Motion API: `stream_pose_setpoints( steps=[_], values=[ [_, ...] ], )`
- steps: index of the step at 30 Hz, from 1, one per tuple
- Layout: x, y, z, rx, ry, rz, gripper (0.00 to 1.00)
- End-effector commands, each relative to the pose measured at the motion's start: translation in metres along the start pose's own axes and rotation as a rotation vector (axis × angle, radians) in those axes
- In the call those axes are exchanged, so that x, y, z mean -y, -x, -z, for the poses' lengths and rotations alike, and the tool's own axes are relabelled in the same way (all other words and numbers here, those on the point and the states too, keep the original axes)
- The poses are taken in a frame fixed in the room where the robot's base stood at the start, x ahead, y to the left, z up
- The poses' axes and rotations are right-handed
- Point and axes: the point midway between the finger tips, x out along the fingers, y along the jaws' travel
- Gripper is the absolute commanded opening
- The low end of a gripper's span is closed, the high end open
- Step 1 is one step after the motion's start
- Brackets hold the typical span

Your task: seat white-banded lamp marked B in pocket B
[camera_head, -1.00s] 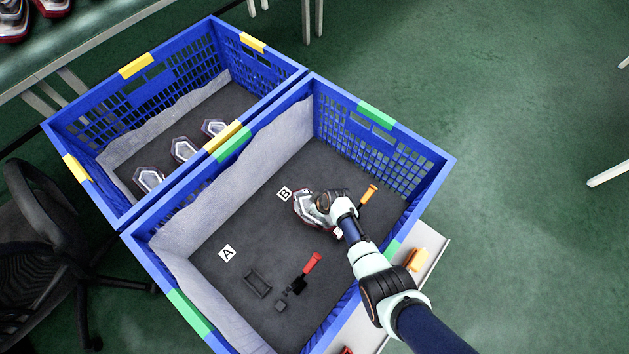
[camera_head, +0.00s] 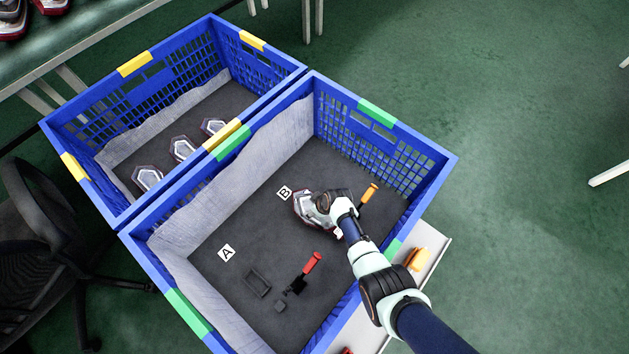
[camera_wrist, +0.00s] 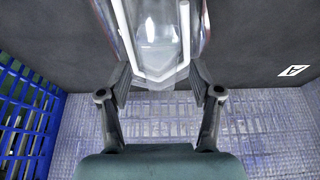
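The white-banded lamp (camera_head: 304,208) is in the front blue crate (camera_head: 296,86), at the spot beside the card marked B (camera_head: 284,193). My gripper (camera_head: 326,203) is over the lamp and hides part of it. In the wrist view the lamp (camera_wrist: 155,40) lies between the two fingers of my gripper (camera_wrist: 153,82), which press close to its sides near its narrow end. The fingers appear closed on it. Pocket B itself is hidden under the lamp and gripper, so how deep the lamp sits cannot be told.
Card A (camera_head: 227,253) lies by an empty dark pocket (camera_head: 257,283). A red-handled clamp (camera_head: 312,262) and an orange-handled clamp (camera_head: 369,193) stand in the same crate. The yellow-marked crate (camera_head: 136,64) behind holds several lamps (camera_head: 182,149). Crate walls surround my arm.

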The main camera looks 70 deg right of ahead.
Motion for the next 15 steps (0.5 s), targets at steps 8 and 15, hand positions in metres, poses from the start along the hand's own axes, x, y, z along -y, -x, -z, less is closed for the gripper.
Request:
stream_pose_setpoints(
  steps=[8,15],
  values=[
    [0.001,0.005,0.001,0.001,0.001,0.001,0.64],
    [0.0,0.043,0.018,-0.003,0.001,-0.001,0.64]
  ],
)
